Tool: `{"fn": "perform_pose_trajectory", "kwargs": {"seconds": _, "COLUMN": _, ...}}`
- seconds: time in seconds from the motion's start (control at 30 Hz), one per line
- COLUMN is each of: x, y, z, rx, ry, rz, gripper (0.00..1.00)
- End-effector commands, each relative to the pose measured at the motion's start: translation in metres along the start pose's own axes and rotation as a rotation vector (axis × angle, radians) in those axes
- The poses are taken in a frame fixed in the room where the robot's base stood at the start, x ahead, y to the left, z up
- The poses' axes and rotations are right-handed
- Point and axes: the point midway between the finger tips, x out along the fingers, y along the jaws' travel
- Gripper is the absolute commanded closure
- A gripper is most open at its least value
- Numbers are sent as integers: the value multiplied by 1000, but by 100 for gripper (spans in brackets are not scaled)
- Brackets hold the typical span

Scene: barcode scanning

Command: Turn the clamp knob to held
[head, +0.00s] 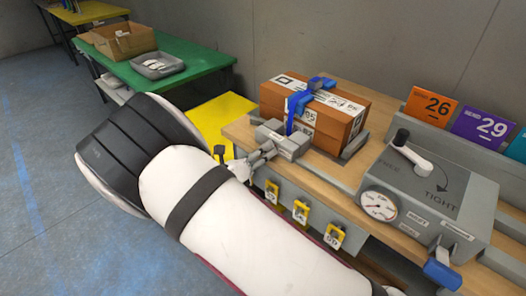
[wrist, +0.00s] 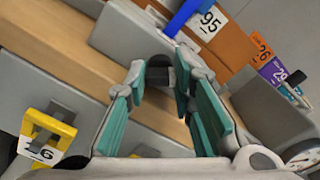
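A dark round knob (wrist: 160,72) on a grey block stands between the tips of my gripper (wrist: 159,82) in the wrist view. The teal finger pads lie on both sides of it, very close; I cannot tell whether they press on it. In the head view my gripper (head: 250,162) reaches the left side of the grey clamp block (head: 287,141), and the knob is hidden there. A blue clamp arm (head: 297,104) rises from this block over a brown box (head: 341,127). No mark for held is readable on the block.
A grey unit with a black-tipped crank (head: 408,150), the word TIGHT and a round gauge (head: 379,205) stands to the right. Yellow numbered tags (head: 300,211) hang along the bench's front edge. Orange and purple number cards (head: 430,104) stand behind. A green table (head: 190,65) is farther left.

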Motion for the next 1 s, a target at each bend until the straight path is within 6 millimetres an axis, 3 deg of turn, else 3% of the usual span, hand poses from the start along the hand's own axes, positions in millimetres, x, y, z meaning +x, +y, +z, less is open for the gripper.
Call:
{"fn": "perform_pose_trajectory", "kwargs": {"seconds": 0.37, "x": 0, "y": 0, "z": 0, "rx": 98, "ry": 0, "rz": 0, "gripper": 100}}
{"fn": "perform_pose_trajectory", "kwargs": {"seconds": 1.0, "x": -1, "y": -1, "z": 0, "rx": 555, "ry": 0, "rz": 0, "gripper": 100}}
